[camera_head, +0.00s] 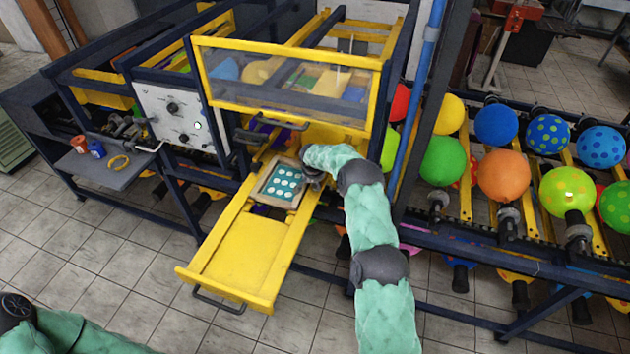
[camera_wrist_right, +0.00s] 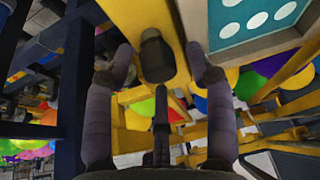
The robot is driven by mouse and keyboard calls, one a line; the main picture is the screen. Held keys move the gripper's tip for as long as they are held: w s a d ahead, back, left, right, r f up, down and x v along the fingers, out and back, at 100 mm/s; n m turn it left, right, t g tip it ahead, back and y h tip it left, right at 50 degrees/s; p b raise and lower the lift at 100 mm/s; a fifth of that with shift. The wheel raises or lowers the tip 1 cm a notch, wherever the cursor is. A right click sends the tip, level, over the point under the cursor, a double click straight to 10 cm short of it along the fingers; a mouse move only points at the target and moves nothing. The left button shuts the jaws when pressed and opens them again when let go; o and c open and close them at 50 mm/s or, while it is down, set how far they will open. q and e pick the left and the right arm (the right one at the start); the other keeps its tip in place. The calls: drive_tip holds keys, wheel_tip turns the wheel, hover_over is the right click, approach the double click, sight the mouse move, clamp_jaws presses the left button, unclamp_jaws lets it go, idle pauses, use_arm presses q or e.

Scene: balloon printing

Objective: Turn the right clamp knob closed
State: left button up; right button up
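The right clamp knob (camera_wrist_right: 157,60) is a dark, rounded knob beside the printing frame in the right wrist view. My right gripper (camera_wrist_right: 160,72) is open, with one finger on each side of the knob and a visible gap to each. In the head view my right gripper (camera_head: 313,178) is at the right edge of the printing frame (camera_head: 262,197) and hides the knob. The frame holds a teal plate with white dots (camera_head: 283,182), and part of this plate shows in the wrist view (camera_wrist_right: 255,20). My left gripper is out of view.
The yellow sliding tray (camera_head: 245,250) extends forward from under the raised clear guard (camera_head: 290,85). A control panel (camera_head: 180,118) and a side shelf (camera_head: 115,168) stand left. Balloons on a conveyor (camera_head: 503,175) and a blue post (camera_head: 410,120) are to the right.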

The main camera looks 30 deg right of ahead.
drive_tip(key=c, duration=0.8)
drive_tip(key=shift+c, duration=0.2)
